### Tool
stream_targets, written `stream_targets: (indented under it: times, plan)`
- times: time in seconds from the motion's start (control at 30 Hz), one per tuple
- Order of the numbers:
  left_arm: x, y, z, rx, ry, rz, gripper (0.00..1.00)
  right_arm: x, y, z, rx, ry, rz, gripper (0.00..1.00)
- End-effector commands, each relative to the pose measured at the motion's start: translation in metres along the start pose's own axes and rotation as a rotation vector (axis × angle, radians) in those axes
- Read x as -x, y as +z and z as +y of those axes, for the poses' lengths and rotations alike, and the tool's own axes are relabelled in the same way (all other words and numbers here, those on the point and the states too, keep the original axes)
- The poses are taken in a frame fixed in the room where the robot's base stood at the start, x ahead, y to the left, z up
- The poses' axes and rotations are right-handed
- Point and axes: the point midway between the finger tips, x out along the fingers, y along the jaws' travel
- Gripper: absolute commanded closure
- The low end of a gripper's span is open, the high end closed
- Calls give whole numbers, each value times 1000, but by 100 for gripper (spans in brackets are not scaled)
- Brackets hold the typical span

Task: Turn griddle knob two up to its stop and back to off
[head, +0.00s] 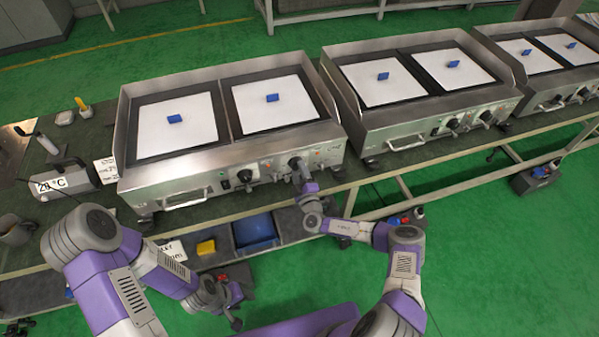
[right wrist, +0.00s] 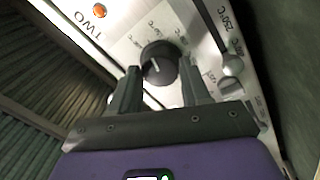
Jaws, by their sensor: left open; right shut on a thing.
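The nearest griddle (head: 190,160) has two dark knobs on its steel front. Knob two (head: 295,162) is the right one; in the right wrist view it is a round black knob (right wrist: 158,62) with a short white mark, beside the label TWO. My right gripper (head: 303,176) is at this knob; in the right wrist view its two fingers (right wrist: 160,84) are shut on it from both sides. Their contact points are partly hard to see. Knob one (head: 245,177) stands free to the left. My left gripper (head: 232,306) is open, low in front of the bench, away from the griddle.
An orange lamp (right wrist: 99,11) is beside the TWO label. A blue bin (head: 255,232) and yellow block (head: 206,247) are below the griddle. A second griddle (head: 420,125) stands to the right.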

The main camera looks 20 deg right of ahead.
Motion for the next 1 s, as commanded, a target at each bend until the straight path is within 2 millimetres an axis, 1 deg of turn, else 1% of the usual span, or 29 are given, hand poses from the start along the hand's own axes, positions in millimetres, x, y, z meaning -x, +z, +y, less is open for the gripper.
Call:
stream_targets:
  times: [0.7, 1.0]
  plan:
    - [-2, 0, -1, 0, 0, 0, 53, 1, -3, -2, -677, 10, -57, 84]
    - [-3, 0, -1, 0, 0, 0, 53, 0, -3, -1, -907, 15, -76, 84]
